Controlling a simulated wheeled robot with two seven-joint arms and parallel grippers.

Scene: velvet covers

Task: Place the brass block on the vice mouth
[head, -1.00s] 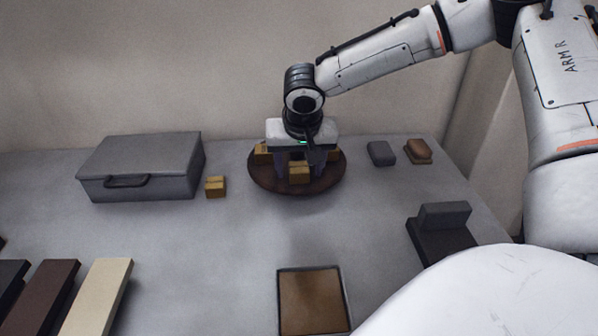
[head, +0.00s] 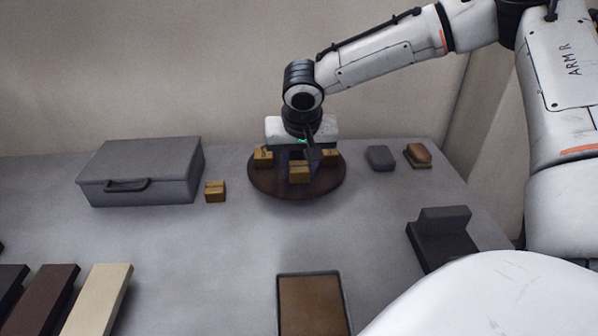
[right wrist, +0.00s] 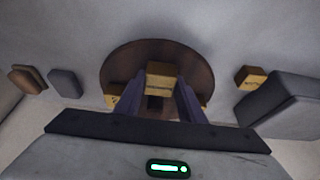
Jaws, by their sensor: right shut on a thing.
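Several brass blocks stand on a round dark brown disc (head: 265,184) at the back middle of the table. My right gripper (head: 299,163) is over the disc, pointing down, and is shut on the front brass block (head: 299,174). In the right wrist view that block (right wrist: 161,78) sits between the two fingers (right wrist: 160,88). I cannot tell whether it is clear of the disc. A dark grey stepped thing that looks like the vice (head: 438,240) stands at the right, its lower part hidden by my own white body. My left gripper is out of view.
A grey case (head: 140,170) and a loose brass block (head: 215,191) stand left of the disc. A grey block (head: 380,158) and a brown-topped piece (head: 417,155) lie to its right. A brown tray (head: 312,305) is at the front. Flat bars (head: 95,300) lie front left.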

